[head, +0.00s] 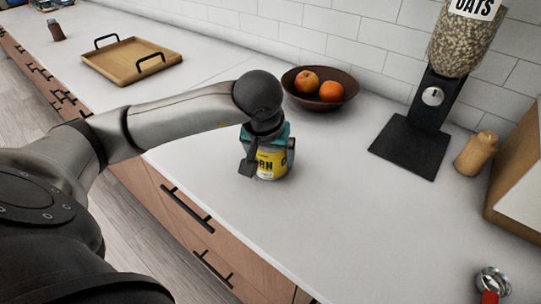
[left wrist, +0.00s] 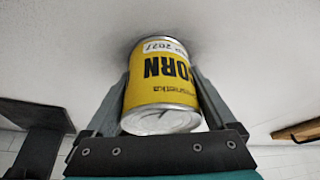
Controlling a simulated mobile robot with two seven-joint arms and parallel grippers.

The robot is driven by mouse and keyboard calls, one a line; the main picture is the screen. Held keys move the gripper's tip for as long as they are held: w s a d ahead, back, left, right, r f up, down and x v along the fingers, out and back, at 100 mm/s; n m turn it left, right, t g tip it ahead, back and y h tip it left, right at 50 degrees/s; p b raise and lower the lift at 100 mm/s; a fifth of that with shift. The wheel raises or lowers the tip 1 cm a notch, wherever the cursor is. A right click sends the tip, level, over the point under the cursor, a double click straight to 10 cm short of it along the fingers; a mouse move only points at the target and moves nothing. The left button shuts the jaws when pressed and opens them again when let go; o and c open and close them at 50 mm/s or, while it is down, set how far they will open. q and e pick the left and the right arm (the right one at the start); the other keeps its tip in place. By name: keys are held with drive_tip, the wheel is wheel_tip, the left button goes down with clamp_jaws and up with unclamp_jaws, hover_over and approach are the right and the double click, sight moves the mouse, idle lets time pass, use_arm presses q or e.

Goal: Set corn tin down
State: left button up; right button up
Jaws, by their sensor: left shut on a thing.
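The corn tin (head: 270,164) is yellow with dark lettering and stands upright at the white counter (head: 330,220), near its front edge. My left gripper (head: 266,168) comes down on it from above, with one finger on each side. In the left wrist view the tin (left wrist: 164,85) sits between the two fingers of the gripper (left wrist: 163,95), its metal end towards the camera. Its far end meets or nearly meets the white surface; I cannot tell if it bears fully on it. My right gripper is not in view.
A dark bowl with fruit (head: 343,101) stands behind the tin. An oats dispenser (head: 408,144) and a wooden shaker (head: 475,153) are to the right. A wooden tray (head: 115,75) lies at the far left. The counter right of the tin is clear.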

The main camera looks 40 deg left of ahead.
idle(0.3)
use_arm(q)
drive_tip(key=o, duration=1.5)
drive_tip(key=shift+f, duration=0.1)
